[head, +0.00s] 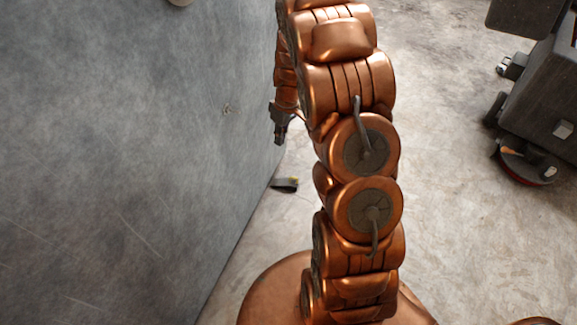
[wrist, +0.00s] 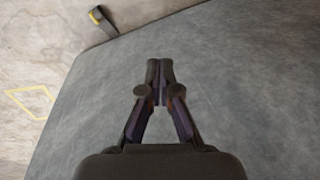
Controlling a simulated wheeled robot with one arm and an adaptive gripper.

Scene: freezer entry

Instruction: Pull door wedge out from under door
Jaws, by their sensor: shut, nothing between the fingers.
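The grey door (head: 130,150) fills the left of the head view, and its scuffed surface (wrist: 230,70) fills much of the wrist view. The door wedge (head: 285,185), dark with a yellowish end, lies on the floor at the door's bottom edge. It also shows at the top left of the wrist view (wrist: 102,20), against the door's edge; how far it reaches under the door is hidden. My gripper (head: 281,138) hangs close to the door, above the wedge and apart from it. In the wrist view its fingers (wrist: 159,75) are together and empty.
A dark wheeled machine (head: 545,90) with a red-rimmed round base stands at the right. The concrete floor (head: 450,190) between it and my arm is clear. A yellow outline (wrist: 30,102) marks the floor in the wrist view.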

